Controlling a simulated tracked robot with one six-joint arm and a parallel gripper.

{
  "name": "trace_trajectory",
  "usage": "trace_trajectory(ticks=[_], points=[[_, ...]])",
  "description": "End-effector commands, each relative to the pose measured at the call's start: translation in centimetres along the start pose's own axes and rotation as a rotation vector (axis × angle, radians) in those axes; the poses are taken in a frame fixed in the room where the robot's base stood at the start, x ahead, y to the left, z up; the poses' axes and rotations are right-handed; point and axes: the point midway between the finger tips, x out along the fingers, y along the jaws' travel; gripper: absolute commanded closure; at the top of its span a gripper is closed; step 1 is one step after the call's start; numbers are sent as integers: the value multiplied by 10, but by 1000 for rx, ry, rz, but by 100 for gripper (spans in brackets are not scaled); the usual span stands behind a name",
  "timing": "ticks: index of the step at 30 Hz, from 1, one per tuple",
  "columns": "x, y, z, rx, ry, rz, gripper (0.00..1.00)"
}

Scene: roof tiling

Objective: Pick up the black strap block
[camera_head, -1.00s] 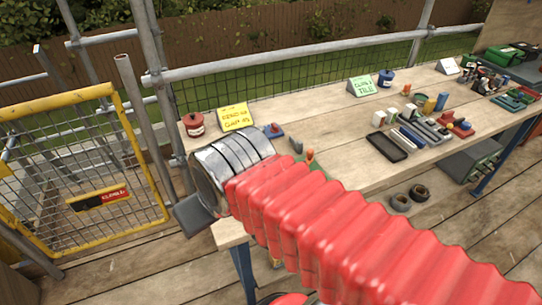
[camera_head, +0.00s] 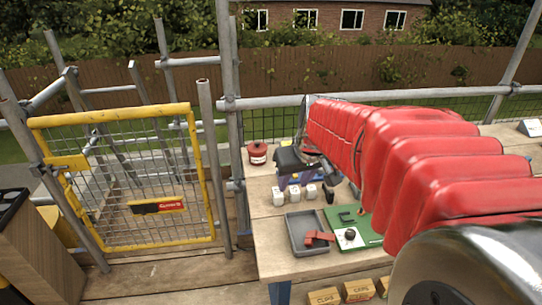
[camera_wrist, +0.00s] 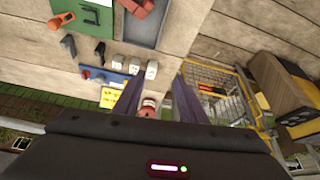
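Another black shape lies on the green board (camera_head: 371,240), also seen in the wrist view (camera_wrist: 90,14). My gripper (camera_head: 298,180) hangs over the back of the bench, left of the black piece. In the wrist view my gripper (camera_wrist: 157,85) is open, its fingers apart with nothing held between them.
Several white blocks (camera_head: 294,193) stand in a row before my gripper. A grey tray (camera_head: 296,240) with red pieces lies at the front. A red tin (camera_head: 257,153) stands at the back left. A blue item (camera_wrist: 100,75) and yellow card (camera_wrist: 112,98) lie close by. A yellow gate (camera_head: 130,240) is left.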

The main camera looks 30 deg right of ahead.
Motion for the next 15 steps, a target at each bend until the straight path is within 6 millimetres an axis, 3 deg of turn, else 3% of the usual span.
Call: trace_trajectory(ticks=[6,15], points=[[36,62,-24,47,-17,18,62],[88,152,-36,105,-31,40,62]])
